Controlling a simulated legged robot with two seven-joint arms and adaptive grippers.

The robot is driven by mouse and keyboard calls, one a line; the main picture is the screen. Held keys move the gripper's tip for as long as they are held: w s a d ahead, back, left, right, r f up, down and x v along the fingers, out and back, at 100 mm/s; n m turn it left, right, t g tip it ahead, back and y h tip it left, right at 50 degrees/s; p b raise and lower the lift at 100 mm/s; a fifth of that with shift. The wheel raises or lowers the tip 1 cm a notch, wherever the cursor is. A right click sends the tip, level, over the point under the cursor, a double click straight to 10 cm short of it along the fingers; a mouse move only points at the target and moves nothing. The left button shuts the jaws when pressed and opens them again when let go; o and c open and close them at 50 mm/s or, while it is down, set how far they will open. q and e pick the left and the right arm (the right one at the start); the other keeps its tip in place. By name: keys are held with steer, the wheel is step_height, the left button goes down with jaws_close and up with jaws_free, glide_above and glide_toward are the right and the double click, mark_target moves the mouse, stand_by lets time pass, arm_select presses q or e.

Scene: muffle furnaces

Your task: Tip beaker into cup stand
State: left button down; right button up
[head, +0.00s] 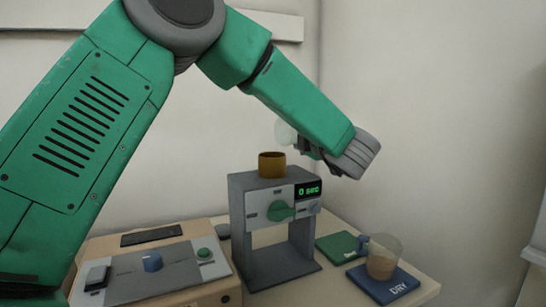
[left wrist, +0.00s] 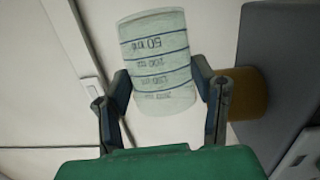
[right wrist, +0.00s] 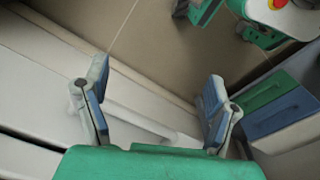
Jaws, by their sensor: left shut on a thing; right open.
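A clear beaker with dark volume marks (left wrist: 153,45) is held between the fingers of my left gripper (left wrist: 161,78). In the head view the beaker (head: 285,132) shows faintly beside the left gripper (head: 314,153), above a brown cup (head: 271,166); its tilt is hard to judge. The brown cup stands on top of a grey stand (head: 243,215) with a green knob and a lit display. The cup (left wrist: 249,95) also shows right of the gripper in the left wrist view. Whether the beaker holds anything is unclear. My right gripper (right wrist: 155,88) is open and empty.
A glass mug with brown liquid (head: 382,262) stands on a blue pad marked DRY (head: 402,287). A green pad (head: 338,247) lies behind it. A grey panel with a blue knob (head: 120,285) is at the left.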

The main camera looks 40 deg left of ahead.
arm_select(q)
steer(key=shift+w+a+r+m+p, duration=0.4)
steer(key=shift+m+p, duration=0.3)
steer(key=shift+p, duration=1.05)
steer(key=w+a+m+p, duration=0.1)
steer(key=p, duration=0.3)
steer(key=shift+m+g+h, duration=0.3)
steer(key=shift+m+h, duration=0.1)
steer(key=shift+a+f+p, duration=0.15)
steer(key=shift+a+p, duration=0.05)
steer(key=shift+p, duration=0.25)
steer(key=shift+m, duration=0.3)
steer(key=shift+f, duration=0.1)
